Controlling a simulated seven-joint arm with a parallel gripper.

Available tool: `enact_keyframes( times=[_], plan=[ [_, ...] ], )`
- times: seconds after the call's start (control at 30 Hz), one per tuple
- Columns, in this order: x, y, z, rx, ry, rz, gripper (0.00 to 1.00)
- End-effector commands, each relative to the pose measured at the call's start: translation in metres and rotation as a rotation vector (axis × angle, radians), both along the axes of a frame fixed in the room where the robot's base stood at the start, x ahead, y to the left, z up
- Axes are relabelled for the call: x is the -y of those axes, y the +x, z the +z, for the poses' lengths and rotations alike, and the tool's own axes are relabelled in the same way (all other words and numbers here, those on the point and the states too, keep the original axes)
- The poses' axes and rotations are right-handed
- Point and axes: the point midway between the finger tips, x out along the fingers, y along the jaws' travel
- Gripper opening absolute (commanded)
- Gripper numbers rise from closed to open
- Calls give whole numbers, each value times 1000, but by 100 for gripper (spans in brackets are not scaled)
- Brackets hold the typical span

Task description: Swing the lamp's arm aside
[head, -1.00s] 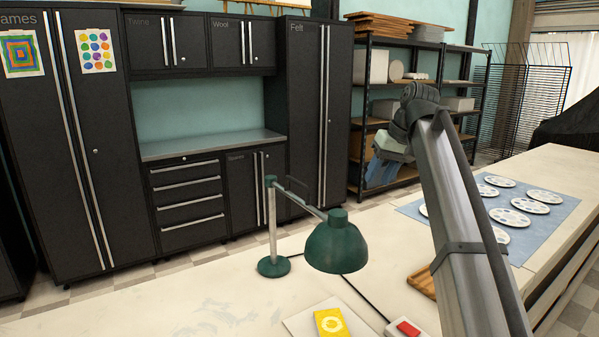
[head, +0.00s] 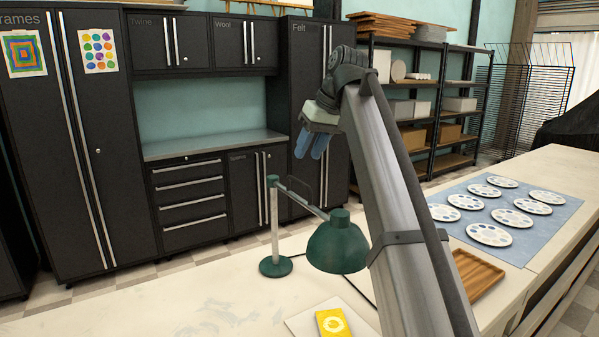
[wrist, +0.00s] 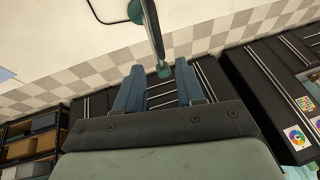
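The desk lamp has a green round base (head: 276,266), a pale upright post (head: 274,225), a thin jointed arm (head: 305,203) and a green shade (head: 338,245). The arm runs from the post top to the right, and the shade hangs over the table. My gripper (head: 309,150) is raised above the lamp's arm in the head view, its blue fingers pointing down. In the wrist view my gripper (wrist: 160,88) has its fingers wide apart with nothing between them. Part of the lamp (wrist: 162,70) shows beyond the fingertips there, with no visible contact.
A yellow soap-like block (head: 332,323) lies on a pale sheet in front of the lamp. A wooden tray (head: 478,273) and a blue mat (head: 520,245) with several white palettes lie to the right. The table's left part (head: 170,310) is clear. Dark cabinets (head: 190,200) stand behind.

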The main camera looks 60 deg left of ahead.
Motion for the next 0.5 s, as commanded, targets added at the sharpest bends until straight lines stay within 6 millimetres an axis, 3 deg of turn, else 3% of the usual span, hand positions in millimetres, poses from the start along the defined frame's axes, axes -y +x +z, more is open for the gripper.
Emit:
enact_keyframes(
  times=[0.2,0.5],
  plan=[
    [-14,-7,-35,0,-1,0,38],
    [-26,-12,-61,1,0,-1,38]
  ],
)
